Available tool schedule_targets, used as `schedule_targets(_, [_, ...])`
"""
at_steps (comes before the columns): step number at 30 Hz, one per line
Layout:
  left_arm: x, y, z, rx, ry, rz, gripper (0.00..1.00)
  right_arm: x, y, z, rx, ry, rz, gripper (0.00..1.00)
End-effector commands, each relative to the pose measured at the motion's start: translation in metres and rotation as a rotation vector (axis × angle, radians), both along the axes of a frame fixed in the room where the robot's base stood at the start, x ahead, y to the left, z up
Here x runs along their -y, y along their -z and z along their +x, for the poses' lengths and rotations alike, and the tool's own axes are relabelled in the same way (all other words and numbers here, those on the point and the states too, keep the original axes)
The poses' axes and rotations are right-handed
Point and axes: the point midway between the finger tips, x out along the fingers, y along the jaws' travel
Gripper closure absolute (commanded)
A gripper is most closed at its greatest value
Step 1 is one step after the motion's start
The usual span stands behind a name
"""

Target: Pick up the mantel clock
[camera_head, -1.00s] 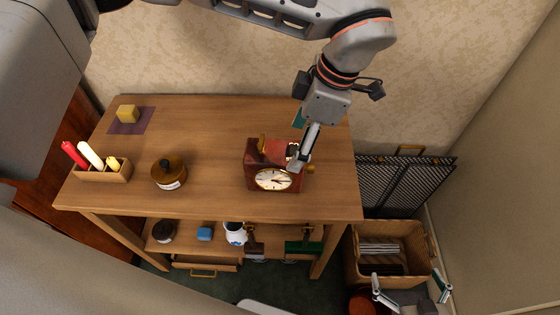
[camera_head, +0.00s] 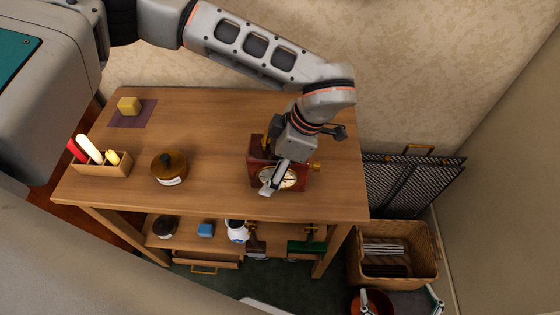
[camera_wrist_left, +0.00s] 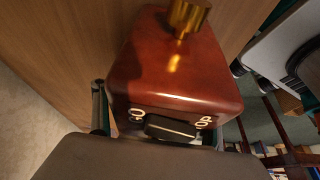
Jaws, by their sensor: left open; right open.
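The mantel clock (camera_head: 290,179) stands upright on the wooden table, a reddish-brown case with a pale round dial and brass fittings. My left gripper (camera_head: 271,186) is over the clock, with a finger across part of the dial. In the left wrist view the clock's glossy case (camera_wrist_left: 175,65) is close below the open left gripper, with a brass piece at the top and gold markings near the palm. A finger shows left of the case; contact cannot be told. My right gripper (camera_head: 400,299) is open and empty at the lower right, away from the clock.
On the table (camera_head: 215,140) are a brown jar (camera_head: 169,168), a wooden box with candles (camera_head: 102,168) and a yellow block (camera_head: 129,105) on a dark mat. Small items fill the lower shelf. A wicker basket (camera_head: 425,262) and black mesh screen (camera_head: 410,185) stand at right.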

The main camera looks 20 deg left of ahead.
Motion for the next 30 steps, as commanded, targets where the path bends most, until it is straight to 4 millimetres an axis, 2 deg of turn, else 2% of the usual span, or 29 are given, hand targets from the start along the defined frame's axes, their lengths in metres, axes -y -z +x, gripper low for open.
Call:
schedule_targets(5, [0.0, -0.001, 0.001, 0.004, 0.0, -0.001, 0.28, 0.0, -0.002, 0.002, 0.005, -0.001, 0.0, 0.0])
schedule_targets(6, [0.0, -0.001, 0.001, 0.004, 0.0, -0.001, 0.34, 0.0, -0.002, 0.002, 0.005, -0.001, 0.0, 0.0])
schedule_targets(11, [0.0, -0.001, 0.001, 0.003, 0.001, 0.0, 0.75, 0.0, -0.002, 0.002, 0.004, 0.0, 0.0, 0.0])
schedule_targets(23, [0.0, -0.004, 0.001, 0.005, 0.0, -0.001, 0.75, 0.0, -0.002, 0.001, 0.003, 0.0, 0.0, 0.0])
schedule_targets(30, [0.0, -0.028, 0.002, 0.01, 0.001, -0.002, 0.75, 0.001, -0.004, 0.002, 0.004, -0.001, -0.002, 0.0])
